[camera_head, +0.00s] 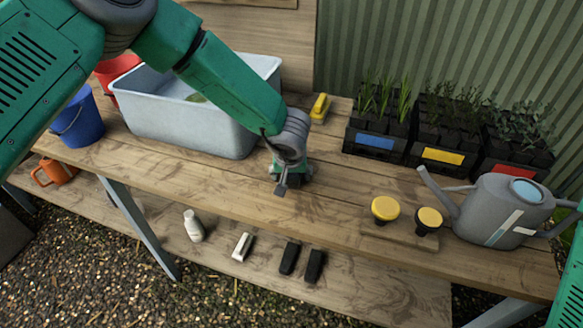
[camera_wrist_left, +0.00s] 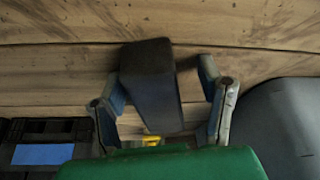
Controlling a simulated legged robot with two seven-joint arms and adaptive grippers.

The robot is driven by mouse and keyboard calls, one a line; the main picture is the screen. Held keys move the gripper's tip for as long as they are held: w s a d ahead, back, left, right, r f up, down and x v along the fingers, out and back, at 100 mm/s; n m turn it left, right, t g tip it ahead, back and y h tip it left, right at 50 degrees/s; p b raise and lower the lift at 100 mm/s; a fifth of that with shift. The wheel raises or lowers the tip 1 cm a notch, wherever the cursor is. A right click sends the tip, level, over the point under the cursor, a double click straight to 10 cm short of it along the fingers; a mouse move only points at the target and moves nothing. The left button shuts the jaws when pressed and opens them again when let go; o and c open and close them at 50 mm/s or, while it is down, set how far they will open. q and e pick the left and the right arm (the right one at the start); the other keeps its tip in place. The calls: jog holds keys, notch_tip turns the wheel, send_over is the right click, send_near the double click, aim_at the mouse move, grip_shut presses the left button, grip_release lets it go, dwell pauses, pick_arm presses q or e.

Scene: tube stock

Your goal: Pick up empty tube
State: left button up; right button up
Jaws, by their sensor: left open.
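An empty tube (camera_wrist_left: 152,88), dark and square-sided, is between the two spread fingers of my left gripper (camera_wrist_left: 162,108) in the left wrist view. Gaps show between the fingers and its sides. In the head view my left gripper (camera_head: 288,184) points down at the wooden bench top, in front of the grey tub. My wrist and fingers largely hide the tube there. Two more dark tubes (camera_head: 290,257) (camera_head: 314,265) rest on the lower shelf. My right gripper is out of view.
The grey tub (camera_head: 190,124) is close behind my left gripper. Black crates of seedlings (camera_head: 377,142) stand at the back right. A watering can (camera_head: 497,212) and two yellow-topped items (camera_head: 385,208) (camera_head: 428,219) are at the right. The bench right of my gripper is clear.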

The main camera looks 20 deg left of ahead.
pick_arm(q)
jog(key=shift+d, duration=0.2)
jog(key=shift+d+r, duration=0.1)
jog(key=shift+d, duration=0.3)
jog(key=c, duration=1)
jog(key=shift+c, duration=0.6)
jog(key=shift+a, duration=0.15)
